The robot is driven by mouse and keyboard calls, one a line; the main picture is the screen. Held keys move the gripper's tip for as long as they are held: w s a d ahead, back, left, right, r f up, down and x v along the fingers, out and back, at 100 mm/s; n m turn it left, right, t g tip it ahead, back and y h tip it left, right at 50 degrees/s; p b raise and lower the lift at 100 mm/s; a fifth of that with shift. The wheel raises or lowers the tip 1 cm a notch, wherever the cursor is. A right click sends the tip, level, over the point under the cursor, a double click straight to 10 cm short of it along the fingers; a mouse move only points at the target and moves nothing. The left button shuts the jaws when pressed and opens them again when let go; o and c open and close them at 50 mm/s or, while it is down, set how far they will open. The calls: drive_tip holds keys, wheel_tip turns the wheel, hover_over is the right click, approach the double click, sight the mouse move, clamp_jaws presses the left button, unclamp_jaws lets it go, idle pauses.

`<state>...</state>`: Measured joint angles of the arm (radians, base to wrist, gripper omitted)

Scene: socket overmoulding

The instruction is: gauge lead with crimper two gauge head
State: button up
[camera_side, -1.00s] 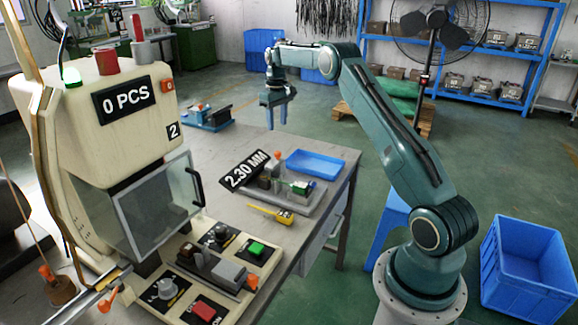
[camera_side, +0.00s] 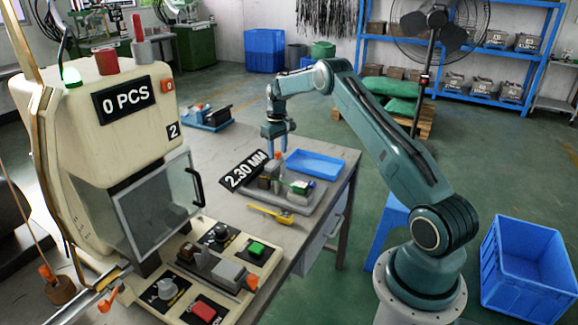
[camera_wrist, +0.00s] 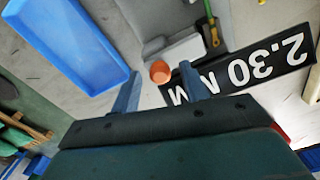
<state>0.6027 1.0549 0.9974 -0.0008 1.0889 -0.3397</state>
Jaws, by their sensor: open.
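The crimper marked 2 (camera_side: 128,120) stands at the left, its sign reading 0 PCS. The gauge head (camera_side: 290,202) is a grey base with small blocks on the table, beside a black sign (camera_side: 243,171) reading 2.30 MM. An orange-tipped part (camera_side: 278,157) stands up at its back; it shows in the wrist view as an orange round end (camera_wrist: 160,72). My gripper (camera_side: 278,150) is open and empty above the gauge head's back end. In the wrist view my fingers (camera_wrist: 160,86) lie either side of the orange end, apart from it.
A blue tray (camera_side: 310,164) lies just behind the gauge head and fills the upper left of the wrist view (camera_wrist: 70,40). A yellow caliper-like tool (camera_side: 270,214) lies in front. Another small fixture (camera_side: 207,118) stands farther back. The table between them is clear.

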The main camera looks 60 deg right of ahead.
sight(271, 165)
clamp_jaws()
drive_tip(key=shift+a, duration=2.4)
unclamp_jaws()
drive_tip(key=shift+a, duration=0.1)
